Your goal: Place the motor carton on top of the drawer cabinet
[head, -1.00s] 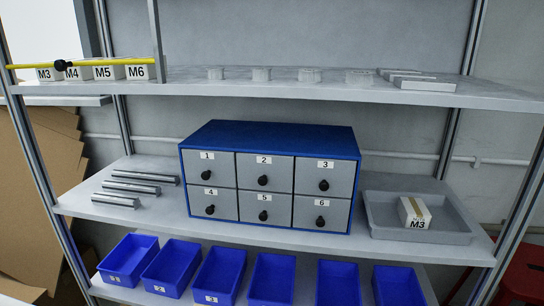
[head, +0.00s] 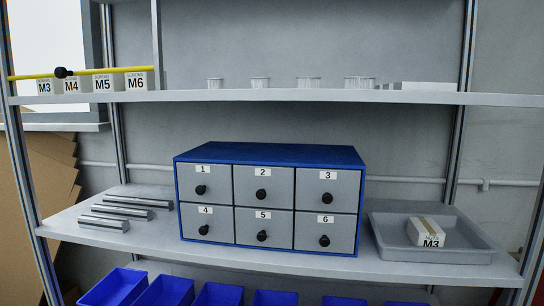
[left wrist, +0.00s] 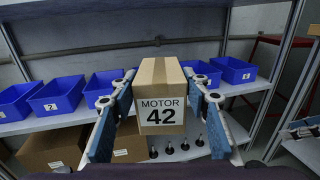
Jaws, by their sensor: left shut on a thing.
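The motor carton (left wrist: 161,85), a brown box with a white label reading MOTOR 42, is in the left wrist view. My left gripper (left wrist: 160,100) is shut on it, with one blue-padded finger on each side. Neither the carton nor either gripper shows in the head view. The drawer cabinet (head: 270,153) stands on the middle shelf in the head view. It is blue with grey numbered drawers and black knobs, all closed, and its top is bare. My right gripper is in neither current view.
A grey tray (head: 385,240) holding an M3 nuts box (head: 426,231) stands right of the cabinet. Metal profiles (head: 118,210) lie left of it. The upper shelf (head: 300,97) runs above, with free space between. Blue bins (head: 165,292) line the lower shelf.

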